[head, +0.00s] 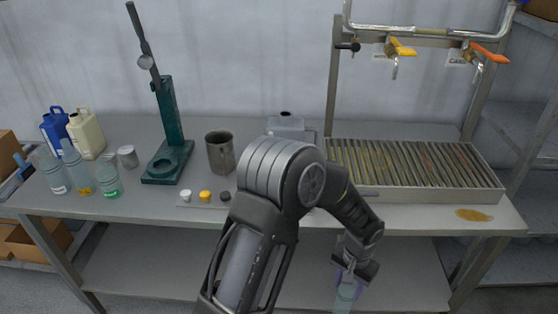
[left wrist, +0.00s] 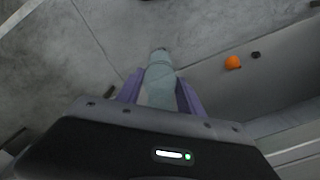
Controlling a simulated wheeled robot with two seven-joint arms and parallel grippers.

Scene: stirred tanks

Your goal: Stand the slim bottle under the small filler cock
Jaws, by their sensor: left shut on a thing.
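My left gripper (head: 350,277) is shut on a slim, pale grey-green bottle (head: 345,296), held low in front of the bench's front edge. In the left wrist view the bottle (left wrist: 160,78) sits between the purple fingers, its narrow neck pointing away from the gripper. Two filler cocks hang from the pipe rack above the slatted drip tray (head: 410,197): one with a yellow lever (head: 401,47), one with an orange lever (head: 488,52). Each has a label plate, too small to read fully. The tray top under both cocks is empty. My right gripper is out of view.
Several bottles (head: 82,175) and two jugs (head: 86,135) stand at the bench's left end. A green capping stand (head: 168,125), a steel beaker (head: 220,152) and small caps (head: 205,196) are nearer the middle. A brown spill (head: 473,214) lies right of centre, before the tray.

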